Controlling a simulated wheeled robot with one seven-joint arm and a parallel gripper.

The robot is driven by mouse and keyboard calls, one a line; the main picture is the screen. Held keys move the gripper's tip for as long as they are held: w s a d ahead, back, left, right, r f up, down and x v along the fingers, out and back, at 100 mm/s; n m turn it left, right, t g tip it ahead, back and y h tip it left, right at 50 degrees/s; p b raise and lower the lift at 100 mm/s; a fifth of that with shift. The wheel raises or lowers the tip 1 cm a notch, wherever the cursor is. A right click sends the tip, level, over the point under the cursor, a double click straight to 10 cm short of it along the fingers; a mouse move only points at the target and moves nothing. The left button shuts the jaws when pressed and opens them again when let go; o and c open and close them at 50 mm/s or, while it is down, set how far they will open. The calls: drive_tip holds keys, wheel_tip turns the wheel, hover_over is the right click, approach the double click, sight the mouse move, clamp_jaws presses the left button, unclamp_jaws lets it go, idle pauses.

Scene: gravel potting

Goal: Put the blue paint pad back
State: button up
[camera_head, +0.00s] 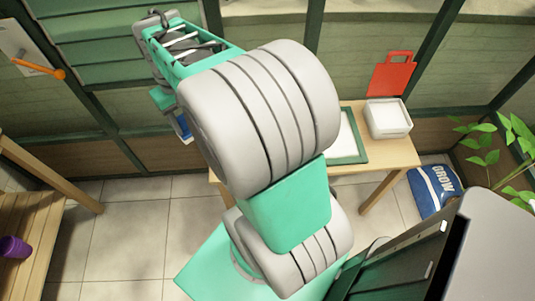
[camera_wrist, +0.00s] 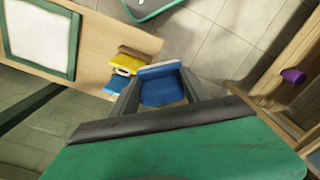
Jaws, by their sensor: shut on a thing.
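In the wrist view the blue paint pad (camera_wrist: 162,90) sits between the two dark fingers of my gripper (camera_wrist: 158,94), which is shut on it. The pad is held near the edge of the wooden table (camera_wrist: 95,55), with tiled floor showing behind it. In the head view only a small blue and white piece of the pad (camera_head: 184,126) shows below my gripper (camera_head: 164,100); my arm hides the rest. A yellow pad (camera_wrist: 126,61) and another blue piece (camera_wrist: 117,84) lie at the table's end, close beside the held pad. I cannot tell whether they touch it.
On the table are a green-framed white tray (camera_head: 347,142) and a white box (camera_head: 388,118). A red bag-shaped panel (camera_head: 391,72) is behind. A blue GROW sack (camera_head: 434,190) lies on the floor at right. A purple cup (camera_head: 14,247) stands on a bench at left.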

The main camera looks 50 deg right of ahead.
drive_tip(key=s+d+f+m+b, duration=0.2)
drive_tip(key=s+d+f+m, duration=0.3)
drive_tip(key=s+d, duration=0.7)
drive_tip(key=s+d+f+m+b, duration=0.1)
drive_tip(key=s+d+f, duration=0.15)
drive_tip(key=s, duration=0.45)
drive_tip(key=s+d+f+m+b, duration=0.1)
drive_tip(key=s+f, duration=0.3)
drive_tip(key=s, duration=0.3)
drive_tip(key=shift+w+d+f+b, duration=0.15)
drive_tip(key=shift+w+d+f, duration=0.4)
drive_tip(key=shift+w+f, duration=1.65)
drive_tip(key=shift+w+d+f+b, duration=0.2)
drive_tip(key=shift+w+d+f, duration=0.35)
drive_tip(key=shift+w+f, duration=1.65)
drive_tip(key=shift+w+d+f+b, duration=0.15)
drive_tip(key=shift+w+d+f, duration=0.4)
drive_tip(key=shift+w+f, duration=1.65)
drive_tip(key=shift+w+r, duration=0.15)
drive_tip(key=shift+r, duration=0.05)
drive_tip(key=shift+f, duration=0.15)
drive_tip(key=o, duration=1.2)
